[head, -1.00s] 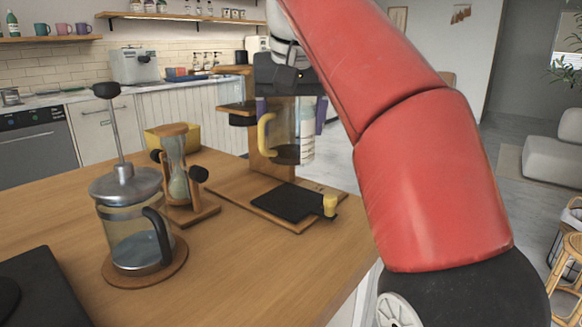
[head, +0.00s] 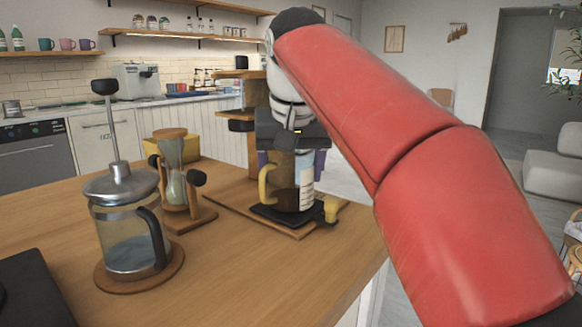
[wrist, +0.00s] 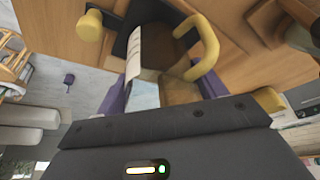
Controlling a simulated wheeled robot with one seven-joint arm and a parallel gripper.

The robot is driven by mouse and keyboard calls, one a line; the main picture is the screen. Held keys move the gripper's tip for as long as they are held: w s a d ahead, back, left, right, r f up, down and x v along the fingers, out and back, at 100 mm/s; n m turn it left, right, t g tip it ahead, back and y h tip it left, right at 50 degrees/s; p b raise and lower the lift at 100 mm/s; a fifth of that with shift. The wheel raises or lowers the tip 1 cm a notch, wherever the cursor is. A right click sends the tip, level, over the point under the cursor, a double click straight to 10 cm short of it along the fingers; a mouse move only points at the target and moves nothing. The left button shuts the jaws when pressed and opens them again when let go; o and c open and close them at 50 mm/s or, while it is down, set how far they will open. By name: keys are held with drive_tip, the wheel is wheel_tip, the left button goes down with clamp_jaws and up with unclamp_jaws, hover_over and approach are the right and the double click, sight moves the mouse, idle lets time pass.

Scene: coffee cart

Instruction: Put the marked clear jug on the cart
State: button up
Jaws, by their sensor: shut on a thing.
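The clear jug (head: 285,198) has a yellow handle, a white marked label and dark brown contents at its bottom. It is upright at the black plate (head: 262,215) of the wooden stand; I cannot tell whether its base touches the plate. My gripper (head: 291,160) is shut on the jug from above, with purple fingers on either side of it. In the wrist view, the jug (wrist: 180,90) sits between the purple fingers, with its handle at the upper right. The wooden cart top (head: 235,262) spreads in front of the stand.
A French press (head: 128,232) on a round wooden base and an hourglass (head: 174,185) on a wooden stand are to the left. A yellow knob (head: 335,208) sticks out at the plate's right. The cart top in front is clear, and its edge is close on the right.

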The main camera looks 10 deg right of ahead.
drive_tip(key=o, duration=1.1)
drive_tip(key=shift+b, duration=0.35)
